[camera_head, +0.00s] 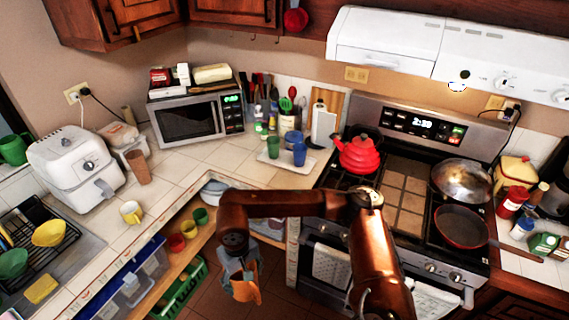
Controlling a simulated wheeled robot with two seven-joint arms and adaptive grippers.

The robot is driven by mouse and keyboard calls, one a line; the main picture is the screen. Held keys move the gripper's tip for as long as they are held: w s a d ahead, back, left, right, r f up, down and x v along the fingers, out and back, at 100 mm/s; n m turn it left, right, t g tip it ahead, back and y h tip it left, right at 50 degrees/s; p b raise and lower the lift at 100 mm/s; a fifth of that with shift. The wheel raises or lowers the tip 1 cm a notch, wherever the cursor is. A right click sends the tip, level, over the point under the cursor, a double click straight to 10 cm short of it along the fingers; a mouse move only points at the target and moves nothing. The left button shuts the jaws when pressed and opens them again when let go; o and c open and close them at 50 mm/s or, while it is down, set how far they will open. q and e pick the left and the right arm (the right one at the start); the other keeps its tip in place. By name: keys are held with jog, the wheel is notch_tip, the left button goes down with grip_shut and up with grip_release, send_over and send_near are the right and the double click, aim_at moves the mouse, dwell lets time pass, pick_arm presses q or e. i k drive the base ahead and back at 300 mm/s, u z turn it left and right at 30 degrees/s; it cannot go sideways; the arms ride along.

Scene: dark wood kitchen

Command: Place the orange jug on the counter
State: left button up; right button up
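The orange jug (246,290) hangs below my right gripper (240,266), low in front of the open corner cabinet. My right arm comes in from the bottom right and bends down to it. The grey fingers overlap the jug and appear closed on it; the exact contact is small and partly hidden. The jug is below the level of the tiled counter (171,188) and apart from it. My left gripper is not in view.
The counter holds a yellow mug (131,212), a brown cup (138,167), a white air fryer (77,168) and a microwave (196,116). Bare tiles lie in front of the microwave. A stove with a red kettle (359,153) stands right. A green crate (182,291) sits below.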

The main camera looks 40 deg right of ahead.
aim_at(237, 162)
jog(key=z, duration=0.7)
jog(key=i, duration=0.75)
jog(key=z, duration=0.7)
jog(key=i, duration=0.8)
jog(key=u, duration=0.7)
jog(key=i, duration=0.8)
jog(key=u, duration=0.7)
